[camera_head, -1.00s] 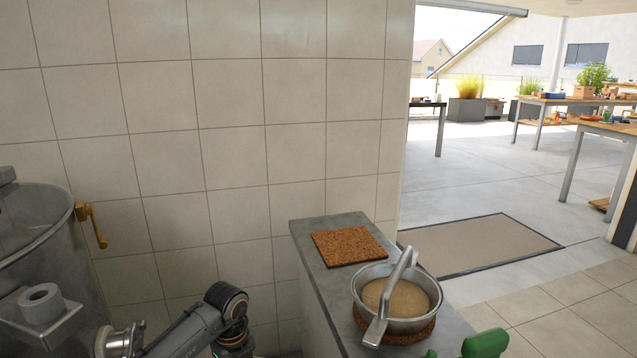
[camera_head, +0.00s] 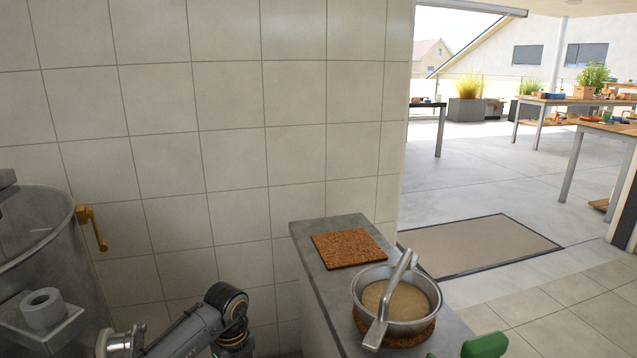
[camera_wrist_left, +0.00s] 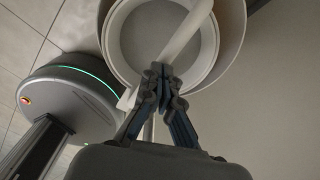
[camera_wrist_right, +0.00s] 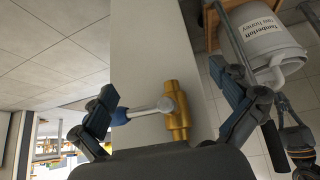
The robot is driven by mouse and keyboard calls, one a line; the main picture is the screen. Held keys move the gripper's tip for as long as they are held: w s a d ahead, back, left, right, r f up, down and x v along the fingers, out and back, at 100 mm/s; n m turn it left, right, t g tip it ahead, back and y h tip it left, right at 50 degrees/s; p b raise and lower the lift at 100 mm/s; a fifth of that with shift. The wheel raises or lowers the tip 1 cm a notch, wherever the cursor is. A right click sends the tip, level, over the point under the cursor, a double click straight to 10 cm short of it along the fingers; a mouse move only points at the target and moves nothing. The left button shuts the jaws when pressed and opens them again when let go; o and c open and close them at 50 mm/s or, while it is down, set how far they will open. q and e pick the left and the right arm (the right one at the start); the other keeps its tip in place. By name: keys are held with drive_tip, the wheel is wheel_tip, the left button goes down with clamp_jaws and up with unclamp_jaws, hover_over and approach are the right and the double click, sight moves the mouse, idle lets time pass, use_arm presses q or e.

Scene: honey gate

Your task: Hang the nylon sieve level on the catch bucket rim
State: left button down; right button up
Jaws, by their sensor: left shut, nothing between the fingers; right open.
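In the left wrist view a white ring with a grey disc inside, which looks like the nylon sieve (camera_wrist_left: 150,38), sits within a wider grey round rim, perhaps the bucket (camera_wrist_left: 235,38). A pale bar (camera_wrist_left: 185,35) crosses over it. My left gripper (camera_wrist_left: 160,78) is shut and empty, its fingertips in front of the ring's near edge and the bar. Whether they touch, or the ring sits level, I cannot tell. My right gripper (camera_wrist_right: 172,108) is open. Between its fingers shows a brass valve (camera_wrist_right: 176,112) with a blue-tipped lever. Neither gripper shows in the head view.
A metal bowl (camera_head: 432,318) with tan contents and a raised bar stands on a cork mat on the grey counter (camera_head: 318,262). Another cork mat (camera_head: 345,247) lies bare behind it. A steel tank (camera_head: 40,215) stands left. A labelled white bucket (camera_wrist_right: 262,35) is at upper right in the right wrist view.

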use_arm(q)
drive_tip(key=shift+r+p, duration=0.5)
drive_tip(key=shift+r, duration=0.25)
drive_tip(key=shift+r+p, duration=0.4)
drive_tip(key=shift+r, duration=0.1)
use_arm(e)
drive_tip(key=shift+s+d+g, duration=0.9)
drive_tip(key=shift+s+g, duration=0.7)
drive_tip(key=shift+s, duration=1.45)
use_arm(q)
drive_tip(key=shift+r+p, duration=1)
drive_tip(key=shift+r, duration=0.45)
use_arm(e)
drive_tip(key=shift+h, duration=0.4)
drive_tip(key=x, duration=0.5)
drive_tip(key=shift+a+f, duration=0.1)
drive_tip(key=shift+f, duration=0.15)
use_arm(q)
drive_tip(key=shift+f, duration=0.1)
